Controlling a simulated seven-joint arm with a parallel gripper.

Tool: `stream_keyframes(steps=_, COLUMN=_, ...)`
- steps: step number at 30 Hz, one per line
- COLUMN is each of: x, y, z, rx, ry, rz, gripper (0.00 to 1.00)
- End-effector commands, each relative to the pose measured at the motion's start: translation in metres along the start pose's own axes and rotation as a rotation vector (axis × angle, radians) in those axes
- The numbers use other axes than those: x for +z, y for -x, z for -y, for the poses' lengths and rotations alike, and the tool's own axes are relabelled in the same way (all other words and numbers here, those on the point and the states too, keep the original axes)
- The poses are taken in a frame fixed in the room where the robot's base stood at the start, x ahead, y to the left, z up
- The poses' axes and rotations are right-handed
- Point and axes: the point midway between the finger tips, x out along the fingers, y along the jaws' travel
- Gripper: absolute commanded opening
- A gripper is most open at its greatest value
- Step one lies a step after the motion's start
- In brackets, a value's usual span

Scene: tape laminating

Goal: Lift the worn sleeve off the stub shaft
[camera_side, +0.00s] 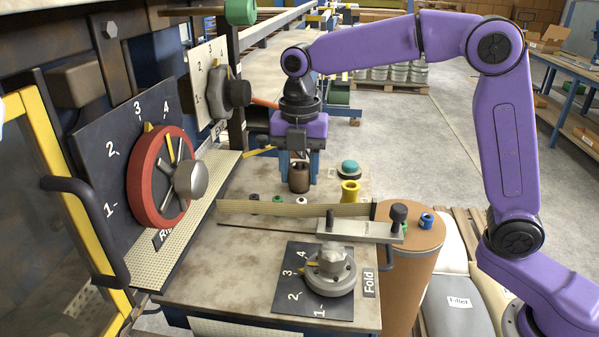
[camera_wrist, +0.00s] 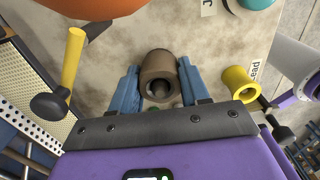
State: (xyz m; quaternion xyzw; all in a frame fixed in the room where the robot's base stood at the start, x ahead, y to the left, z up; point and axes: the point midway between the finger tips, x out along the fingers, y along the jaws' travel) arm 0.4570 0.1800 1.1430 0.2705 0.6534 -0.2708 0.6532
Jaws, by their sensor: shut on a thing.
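A brown, thick-walled sleeve (camera_side: 299,178) stands upright at the bench's far end, below my wrist. It also shows in the wrist view (camera_wrist: 157,62), with a dark bore and something grey inside it. I cannot tell whether that grey part is the stub shaft. My gripper (camera_wrist: 158,82) is shut on the sleeve, with one blue finger on each side. In the side view, my gripper (camera_side: 300,168) points down over the bench. I cannot tell whether the sleeve's lower end touches anything. A yellow flanged sleeve (camera_side: 350,191) stands apart to the right; the wrist view shows it too (camera_wrist: 238,83).
A teal button (camera_side: 349,167) sits behind the yellow sleeve. A long beige strip (camera_side: 290,209) and a metal lever with a black knob (camera_side: 398,213) lie in front. A grey dial (camera_side: 330,270) is nearer. A red handwheel (camera_side: 145,180) stands left. Small collars (camera_side: 277,199) dot the bench.

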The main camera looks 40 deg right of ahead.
Motion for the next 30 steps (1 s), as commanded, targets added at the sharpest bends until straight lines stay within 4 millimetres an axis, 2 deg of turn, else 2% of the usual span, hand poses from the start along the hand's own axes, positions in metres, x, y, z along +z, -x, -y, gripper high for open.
stream_keyframes(steps=5, x=0.000, y=0.018, z=-0.001, rx=0.005, ry=0.001, rz=0.001, gripper=0.14)
stream_keyframes(steps=12, x=0.000, y=0.063, z=-0.001, rx=0.006, ry=0.001, rz=0.001, gripper=0.14)
stream_keyframes(steps=18, x=0.000, y=0.089, z=-0.001, rx=0.003, ry=0.000, rz=0.001, gripper=0.14)
stream_keyframes(steps=23, x=0.000, y=0.098, z=0.000, rx=0.001, ry=0.000, rz=0.000, gripper=0.14)
stream_keyframes(steps=30, x=0.000, y=0.100, z=0.000, rx=0.000, ry=0.000, rz=0.000, gripper=0.14)
